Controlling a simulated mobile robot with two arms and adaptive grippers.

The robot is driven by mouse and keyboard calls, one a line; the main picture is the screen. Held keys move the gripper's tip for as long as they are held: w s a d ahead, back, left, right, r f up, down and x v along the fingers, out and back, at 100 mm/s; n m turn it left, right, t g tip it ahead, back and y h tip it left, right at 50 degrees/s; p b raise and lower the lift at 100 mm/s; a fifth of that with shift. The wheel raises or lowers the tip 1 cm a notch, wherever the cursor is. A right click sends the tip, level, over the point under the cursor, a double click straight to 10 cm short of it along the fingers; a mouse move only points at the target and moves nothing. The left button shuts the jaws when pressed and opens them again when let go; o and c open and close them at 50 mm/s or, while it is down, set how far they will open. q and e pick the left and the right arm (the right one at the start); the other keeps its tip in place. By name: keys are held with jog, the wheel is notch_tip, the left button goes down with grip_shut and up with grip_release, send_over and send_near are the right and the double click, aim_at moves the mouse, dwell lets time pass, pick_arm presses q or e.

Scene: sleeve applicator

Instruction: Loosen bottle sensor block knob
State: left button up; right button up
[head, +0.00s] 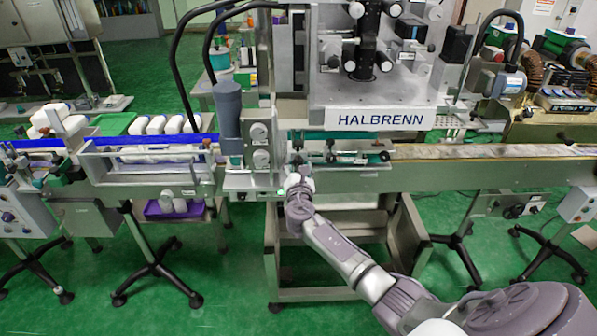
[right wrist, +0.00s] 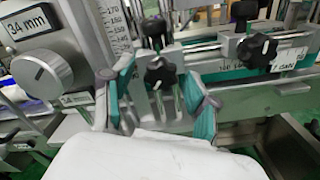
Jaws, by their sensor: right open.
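In the right wrist view my right gripper (right wrist: 160,76) is open, with one teal-padded finger on each side of a black star-shaped knob (right wrist: 160,72). The knob sits on a small metal block with vertical rods, and the fingers look apart from it. A second black knob (right wrist: 258,48) sits on a teal block further right. No readable label says which knob is the bottle sensor block's. In the head view my right gripper (head: 297,172) is at the front of the machine, largely hiding the knob. My left gripper is not in view.
A grey dial (right wrist: 42,74) under a "34 mm" plate and a vertical scale (right wrist: 116,28) stand close left of the gripper. The conveyor (head: 480,152) runs right. White bottles (head: 165,124) stand on the left.

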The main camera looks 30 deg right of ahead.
jog(key=v, duration=1.1)
jog(key=shift+s, duration=0.3)
jog(key=shift+a, duration=0.1)
jog(key=s+a+f+m+g+y, duration=0.1)
jog(key=s+f+m+g+y, duration=0.3)
jog(key=f, duration=0.7)
jog(key=s+a+f+m+g, duration=0.15)
jog(key=s+f, duration=0.45)
jog(key=f, duration=0.6)
jog(key=s+a+f+m+g+y, duration=0.2)
jog(key=s+f, duration=0.3)
jog(key=f, duration=0.6)
jog(key=s+a+f+m+g+y, duration=0.1)
jog(key=s+f+m, duration=0.3)
jog(key=s, duration=0.8)
jog(key=s+a+f+m+g+y, duration=0.1)
jog(key=s+a+f+m+g, duration=0.2)
jog(key=s+f, duration=0.5)
jog(key=s+a+f+m+g+y, duration=0.1)
jog(key=s+a+f+m, duration=0.3)
jog(key=s, duration=1.2)
notch_tip(320, 180, down, 3)
jog(key=m+g, duration=0.1)
jog(key=m, duration=0.2)
jog(key=shift+a+r+g+y, duration=0.15)
jog(key=shift+r+g+y, duration=0.05)
jog(key=shift+g+y, duration=0.15)
